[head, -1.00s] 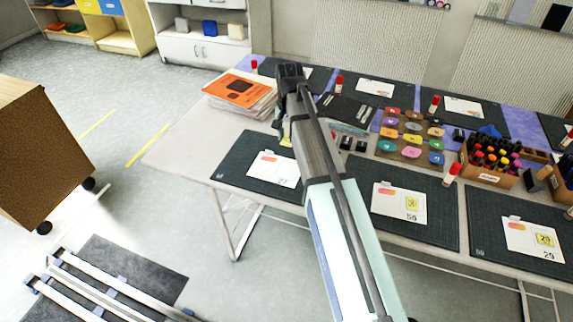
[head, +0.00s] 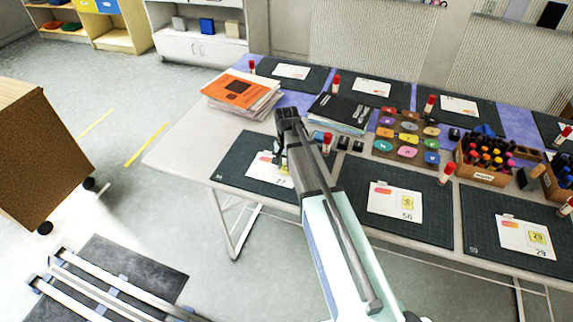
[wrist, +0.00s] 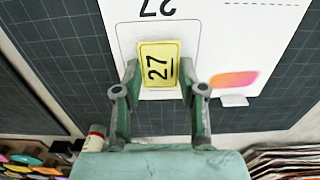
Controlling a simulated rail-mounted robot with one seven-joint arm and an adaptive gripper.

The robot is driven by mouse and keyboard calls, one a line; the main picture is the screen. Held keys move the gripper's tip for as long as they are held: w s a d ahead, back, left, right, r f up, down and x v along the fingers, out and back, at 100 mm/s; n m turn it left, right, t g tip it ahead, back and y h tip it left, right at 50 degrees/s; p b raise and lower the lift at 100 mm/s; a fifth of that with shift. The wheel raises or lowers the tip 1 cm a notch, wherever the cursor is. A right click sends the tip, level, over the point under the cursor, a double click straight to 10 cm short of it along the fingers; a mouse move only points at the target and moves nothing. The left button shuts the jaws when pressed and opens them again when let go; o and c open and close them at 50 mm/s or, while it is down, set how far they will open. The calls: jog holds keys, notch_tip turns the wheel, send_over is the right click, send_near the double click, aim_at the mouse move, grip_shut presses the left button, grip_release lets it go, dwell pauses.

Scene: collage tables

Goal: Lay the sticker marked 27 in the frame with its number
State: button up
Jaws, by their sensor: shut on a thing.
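The yellow sticker marked 27 (wrist: 158,65) is held between the fingertips of my gripper (wrist: 160,74). In the wrist view it lies within the thin grey outline of the frame (wrist: 122,45) on a white card (wrist: 255,35). A printed 27 (wrist: 157,8) stands beside that frame and appears upside down, while the sticker's digits run sideways. I cannot tell whether the sticker touches the card. In the head view my gripper (head: 281,165) is over the right side of this card (head: 260,163), partly hiding it.
The card lies on a dark cutting mat (head: 235,163). To the right, a card marked 56 (head: 385,198) and one marked 29 (head: 515,235) bear yellow stickers. Stacked papers (head: 240,95), a black folder (head: 345,108), a red-capped glue stick (head: 326,143) and a marker box (head: 485,160) stand nearby.

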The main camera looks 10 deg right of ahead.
aim_at(286, 168)
jog(key=shift+f, duration=0.2)
jog(key=shift+s+f, duration=0.1)
jog(key=shift+f, duration=0.25)
jog(key=shift+f+b, duration=0.3)
jog(key=shift+c, duration=0.3)
jog(key=o, duration=0.7)
jog(key=shift+f, duration=0.2)
jog(key=shift+r, duration=0.2)
jog(key=shift+r+p, duration=0.3)
jog(key=shift+r, duration=0.3)
notch_tip(286, 168, up, 12)
jog(key=b, duration=0.2)
jog(key=shift+r+b, duration=0.1)
jog(key=shift+b, duration=0.3)
